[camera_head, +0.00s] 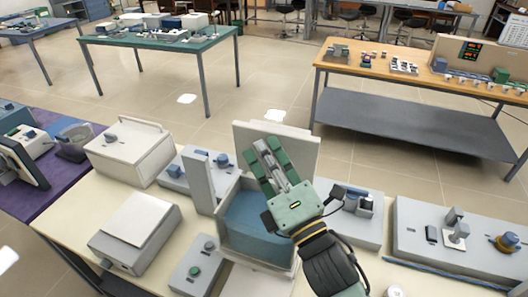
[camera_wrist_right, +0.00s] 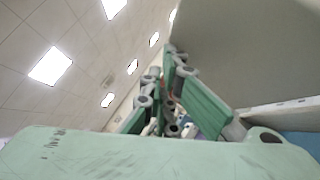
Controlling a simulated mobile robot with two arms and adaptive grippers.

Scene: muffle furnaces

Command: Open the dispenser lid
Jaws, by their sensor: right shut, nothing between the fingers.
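A light grey box with a blue interior, which looks like the dispenser (camera_head: 225,240), stands at the middle of the near bench. Its pale flat lid (camera_head: 305,142) stands raised at the back, and the blue inside shows. My right gripper (camera_head: 262,153) is over the box, in front of the raised lid, and covers part of both. Its green fingers are shut and empty. In the right wrist view the fingers (camera_wrist_right: 160,105) point along a large grey panel (camera_wrist_right: 240,60), which seems to be the lid. I cannot tell whether they touch it. My left gripper is not in view.
A white box with a handle (camera_head: 128,152) and a sloped grey box (camera_head: 135,232) stand left on the bench. A grey device with knobs (camera_head: 420,240) is at the right. Other tables stand beyond open floor.

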